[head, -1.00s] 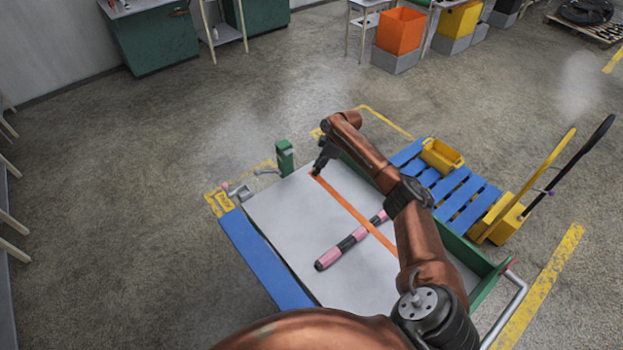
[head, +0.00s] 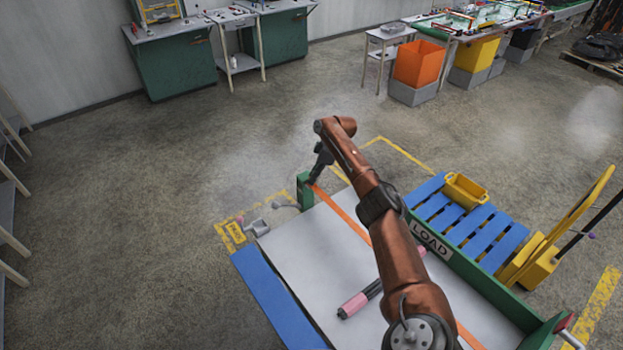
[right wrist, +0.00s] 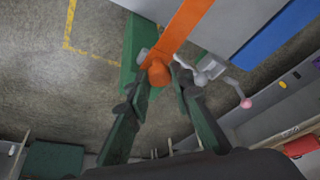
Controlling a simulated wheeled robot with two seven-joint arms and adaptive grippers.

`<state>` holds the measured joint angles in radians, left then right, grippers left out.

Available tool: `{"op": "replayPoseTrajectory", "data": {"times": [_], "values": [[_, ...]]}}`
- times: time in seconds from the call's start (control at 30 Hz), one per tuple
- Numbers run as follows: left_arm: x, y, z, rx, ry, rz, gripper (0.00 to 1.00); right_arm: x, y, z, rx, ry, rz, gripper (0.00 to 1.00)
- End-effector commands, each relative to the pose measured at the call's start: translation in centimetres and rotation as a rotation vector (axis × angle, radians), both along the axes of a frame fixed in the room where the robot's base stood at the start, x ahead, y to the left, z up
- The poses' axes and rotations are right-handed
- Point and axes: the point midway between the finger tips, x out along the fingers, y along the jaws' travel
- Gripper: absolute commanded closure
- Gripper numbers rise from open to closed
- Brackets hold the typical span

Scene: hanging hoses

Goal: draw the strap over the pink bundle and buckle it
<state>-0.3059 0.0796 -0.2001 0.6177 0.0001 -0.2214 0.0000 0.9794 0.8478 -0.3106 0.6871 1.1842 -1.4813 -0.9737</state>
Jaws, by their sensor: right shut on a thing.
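My right gripper (head: 315,180) is shut on the strap's far end, at the green post (head: 304,192) on the cart's far corner. In the right wrist view the orange strap end (right wrist: 158,70) sits between the fingertips, in front of the green post (right wrist: 131,52). A grey metal fitting (right wrist: 208,70) with a pink knob is beside it; I cannot tell whether it is the buckle. My left gripper is out of view.
A blue strip (head: 272,295) edges the cart's left side. A green side board marked LOAD (head: 455,262) runs along the right. Beyond it are a blue pallet (head: 488,240) with a yellow bin (head: 466,188) and a yellow truck (head: 535,258).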

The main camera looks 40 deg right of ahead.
Motion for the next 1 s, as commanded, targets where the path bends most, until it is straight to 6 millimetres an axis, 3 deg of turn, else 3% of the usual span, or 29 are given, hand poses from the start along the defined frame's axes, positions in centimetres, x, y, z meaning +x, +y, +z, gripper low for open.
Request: {"op": "replayPoseTrajectory", "data": {"times": [0.2, 0.23, 0.3, 0.5, 0.67, 1.0], "values": [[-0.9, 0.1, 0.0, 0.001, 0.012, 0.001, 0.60, 0.2, -0.2, 0.3, -0.006, -0.010, 0.000, 1.00], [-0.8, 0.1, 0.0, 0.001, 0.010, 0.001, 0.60, 0.3, -0.2, 0.3, -0.006, -0.011, 0.000, 0.77], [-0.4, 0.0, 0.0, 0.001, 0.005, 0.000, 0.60, 0.2, -0.2, 0.3, -0.005, -0.011, -0.001, 0.72], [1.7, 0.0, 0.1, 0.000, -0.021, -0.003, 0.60, 0.1, -0.3, 0.2, -0.003, -0.008, -0.002, 0.72], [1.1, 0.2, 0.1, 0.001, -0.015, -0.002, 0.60, -0.1, -0.4, 0.7, -0.003, -0.008, -0.002, 0.72], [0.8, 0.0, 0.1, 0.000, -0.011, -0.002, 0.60, -1.7, -2.1, 6.6, -0.004, -0.010, -0.002, 0.72]]}}
